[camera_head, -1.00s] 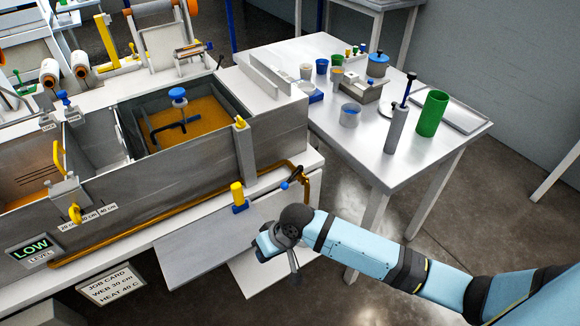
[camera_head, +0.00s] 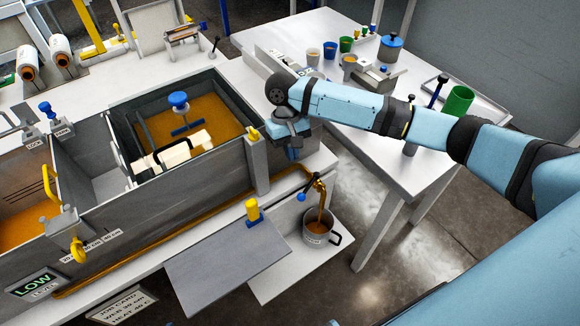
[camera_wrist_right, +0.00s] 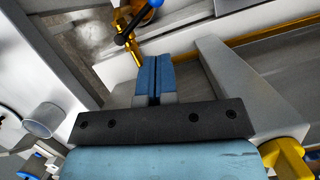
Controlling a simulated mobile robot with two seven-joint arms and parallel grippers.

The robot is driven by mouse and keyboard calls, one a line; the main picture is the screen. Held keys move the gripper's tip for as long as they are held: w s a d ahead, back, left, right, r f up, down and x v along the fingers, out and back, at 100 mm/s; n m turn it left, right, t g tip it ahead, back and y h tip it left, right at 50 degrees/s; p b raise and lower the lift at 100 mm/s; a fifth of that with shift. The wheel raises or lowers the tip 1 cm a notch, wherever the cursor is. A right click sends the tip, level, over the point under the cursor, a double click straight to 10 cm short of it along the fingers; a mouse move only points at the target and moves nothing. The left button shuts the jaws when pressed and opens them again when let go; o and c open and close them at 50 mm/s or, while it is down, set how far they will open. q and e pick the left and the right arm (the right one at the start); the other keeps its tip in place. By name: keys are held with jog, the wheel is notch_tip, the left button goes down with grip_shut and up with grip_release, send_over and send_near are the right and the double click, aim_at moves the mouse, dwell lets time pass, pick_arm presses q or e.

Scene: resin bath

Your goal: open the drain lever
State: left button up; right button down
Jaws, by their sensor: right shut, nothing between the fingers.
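The drain lever (camera_head: 302,197) is a dark rod with a blue knob on a brass tap (camera_head: 319,184) at the bath's front right. The knob points left and down. Amber liquid runs from the tap into a metal pot (camera_head: 318,229) below. My right gripper (camera_head: 293,150) is above and behind the tap, beside the bath's right end, apart from the lever. In the right wrist view its blue fingers (camera_wrist_right: 153,80) are together and empty. The lever (camera_wrist_right: 128,32) and tap (camera_wrist_right: 137,48) show just beyond the fingertips there. My left gripper is out of view.
The bath (camera_head: 228,182) holds amber resin, with a blue-knobbed paddle (camera_head: 179,102) and a cream-and-black object (camera_head: 180,152) in it. A yellow-topped post (camera_head: 257,165) is close to my right gripper. A table (camera_head: 375,165) with cups is at right.

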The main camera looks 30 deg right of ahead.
aim_at(308, 187)
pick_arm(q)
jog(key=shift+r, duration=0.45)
pick_arm(e)
jog(key=x, duration=1)
jog(key=shift+s, duration=0.2)
jog(key=shift+r, duration=0.15)
